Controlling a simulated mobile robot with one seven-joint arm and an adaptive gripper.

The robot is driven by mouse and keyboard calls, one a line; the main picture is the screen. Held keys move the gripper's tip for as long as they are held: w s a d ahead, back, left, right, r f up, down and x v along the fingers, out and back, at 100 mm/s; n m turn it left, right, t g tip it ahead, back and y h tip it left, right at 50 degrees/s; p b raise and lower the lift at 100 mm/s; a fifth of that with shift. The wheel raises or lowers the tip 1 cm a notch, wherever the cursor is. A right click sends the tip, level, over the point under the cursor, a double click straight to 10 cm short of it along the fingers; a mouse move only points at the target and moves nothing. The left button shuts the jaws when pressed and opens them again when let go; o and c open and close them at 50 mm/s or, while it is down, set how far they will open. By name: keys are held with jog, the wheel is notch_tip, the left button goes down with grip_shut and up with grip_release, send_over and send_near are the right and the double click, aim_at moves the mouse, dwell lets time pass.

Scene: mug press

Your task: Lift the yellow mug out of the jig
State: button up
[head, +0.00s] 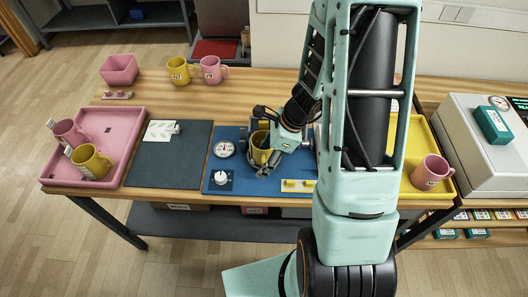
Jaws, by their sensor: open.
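The yellow mug (259,146) stands upright on the blue mat (243,186), in what looks like the jig; grey and black metal parts show around it. My gripper (268,164) comes down from the right, close against the mug's right front side. Its fingers are open and overlap the mug in this view. I cannot tell whether they touch it. My gripper and wrist hide part of the mug and most of the jig.
A pink tray (113,129) at the left holds a pink mug (69,133) and a yellow mug (91,160). Two mugs stand at the back. A yellow tray (416,133) with a pink mug (430,171) is at the right. The dark mat (168,165) has free room.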

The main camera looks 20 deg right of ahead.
jog(key=shift+c, duration=0.3)
grip_shut()
jog(key=shift+r, duration=0.1)
